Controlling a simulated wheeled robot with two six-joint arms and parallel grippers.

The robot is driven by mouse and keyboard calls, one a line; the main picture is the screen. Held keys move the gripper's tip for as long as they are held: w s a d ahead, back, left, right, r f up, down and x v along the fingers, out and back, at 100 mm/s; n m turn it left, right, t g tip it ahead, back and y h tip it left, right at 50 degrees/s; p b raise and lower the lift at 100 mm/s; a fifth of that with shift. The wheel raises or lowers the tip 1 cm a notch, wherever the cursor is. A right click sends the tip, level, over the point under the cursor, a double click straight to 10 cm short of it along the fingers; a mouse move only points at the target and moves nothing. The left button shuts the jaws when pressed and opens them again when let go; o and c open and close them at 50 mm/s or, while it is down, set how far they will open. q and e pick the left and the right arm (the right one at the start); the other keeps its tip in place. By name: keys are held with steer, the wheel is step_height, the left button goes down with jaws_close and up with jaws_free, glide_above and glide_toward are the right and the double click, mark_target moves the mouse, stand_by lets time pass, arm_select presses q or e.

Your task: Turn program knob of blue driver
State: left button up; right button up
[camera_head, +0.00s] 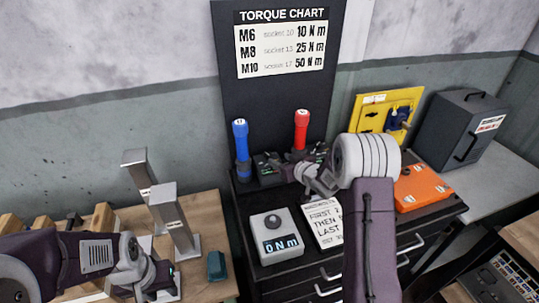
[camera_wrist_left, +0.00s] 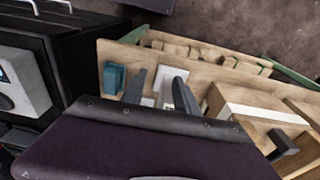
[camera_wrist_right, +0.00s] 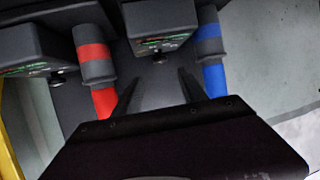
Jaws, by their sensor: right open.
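The blue driver (camera_head: 241,150) stands upright at the left of the black bench, against the dark panel; it also shows in the right wrist view (camera_wrist_right: 211,50). Beside it is a black box (camera_wrist_right: 160,18) with a green-lit face and a small dark knob (camera_wrist_right: 158,58). The knob's setting is too small to read. My right gripper (camera_wrist_right: 158,84) is open and empty, its fingers pointing toward this box between the red and blue drivers. My left gripper (camera_wrist_left: 160,78) is open and empty above the wooden table.
The red driver (camera_head: 301,128) stands to the right with a similar box (camera_wrist_right: 30,45). A torque meter (camera_head: 277,238) and a printed card (camera_head: 323,222) lie in front. Metal posts (camera_head: 172,215) and a teal block (camera_head: 216,265) stand on the wooden table (camera_head: 205,208). An orange case (camera_head: 423,187) is at right.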

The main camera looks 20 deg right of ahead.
mark_target(267, 154)
steer(key=x, duration=0.8)
steer(key=shift+s+a+p, duration=0.1)
steer(key=shift+a+p, duration=0.05)
steer(key=shift+p, duration=0.15)
steer(key=shift+w+a+f, duration=0.1)
steer(key=shift+w+f, duration=0.15)
steer(key=shift+w, duration=0.25)
arm_select(q)
steer(key=shift+w+a+r, duration=0.15)
steer(key=shift+w, duration=0.2)
arm_select(e)
steer(key=shift+w+f, duration=0.1)
steer(key=shift+w, duration=0.1)
